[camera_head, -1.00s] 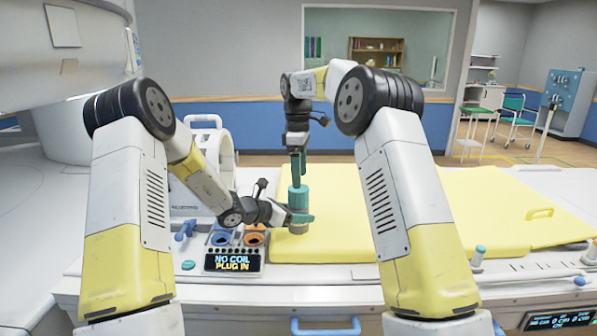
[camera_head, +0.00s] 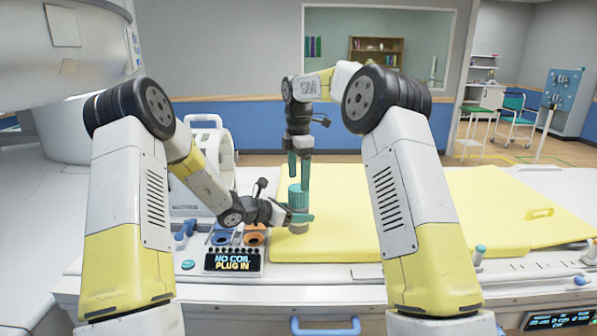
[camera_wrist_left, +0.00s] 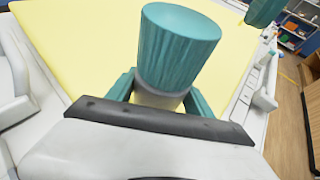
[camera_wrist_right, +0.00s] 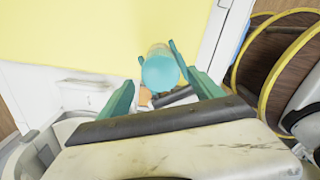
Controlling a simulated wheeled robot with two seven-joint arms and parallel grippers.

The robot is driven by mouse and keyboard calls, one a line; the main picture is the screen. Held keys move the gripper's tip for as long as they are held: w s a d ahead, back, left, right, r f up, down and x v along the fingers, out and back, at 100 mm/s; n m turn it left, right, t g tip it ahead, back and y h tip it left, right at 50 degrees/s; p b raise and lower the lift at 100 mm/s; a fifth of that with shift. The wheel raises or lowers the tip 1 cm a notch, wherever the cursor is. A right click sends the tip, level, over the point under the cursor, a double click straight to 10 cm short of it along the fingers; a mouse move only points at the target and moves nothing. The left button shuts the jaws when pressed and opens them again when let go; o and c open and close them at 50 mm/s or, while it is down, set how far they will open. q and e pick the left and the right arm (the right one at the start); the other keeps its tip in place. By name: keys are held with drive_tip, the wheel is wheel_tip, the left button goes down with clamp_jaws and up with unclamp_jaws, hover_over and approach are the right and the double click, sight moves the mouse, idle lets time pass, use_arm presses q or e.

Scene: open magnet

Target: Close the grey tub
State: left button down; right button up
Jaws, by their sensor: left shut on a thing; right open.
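The grey tub (camera_head: 299,214) stands upright above the yellow pad, with a ribbed teal lid (camera_head: 299,193) on top. In the left wrist view the lid (camera_wrist_left: 180,48) sits over the grey body (camera_wrist_left: 158,96); I cannot tell how tightly it is seated. My left gripper (camera_head: 300,219) is shut around the tub's body from the left. My right gripper (camera_head: 299,181) points down from above with its fingers open. In the right wrist view the lid (camera_wrist_right: 160,73) shows between its spread fingers, apart from them as far as I can see.
The yellow padded table (camera_head: 400,200) extends to the right, mostly clear. At left stand a white ring-shaped coil (camera_head: 222,150), orange and blue sockets (camera_head: 255,238) and a display reading "NO COIL PLUG IN" (camera_head: 233,262).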

sight(298, 187)
wheel_tip(298, 187, down, 6)
drive_tip(key=shift+f, duration=0.25)
drive_tip(key=c, duration=1.4)
drive_tip(key=m, duration=0.3)
drive_tip(key=shift+c, duration=0.2)
drive_tip(key=m, duration=0.4)
drive_tip(key=shift+m, duration=0.3)
drive_tip(key=m, duration=0.6)
drive_tip(key=shift+m, duration=0.4)
drive_tip(key=m, duration=1.3)
drive_tip(key=o, duration=1.6)
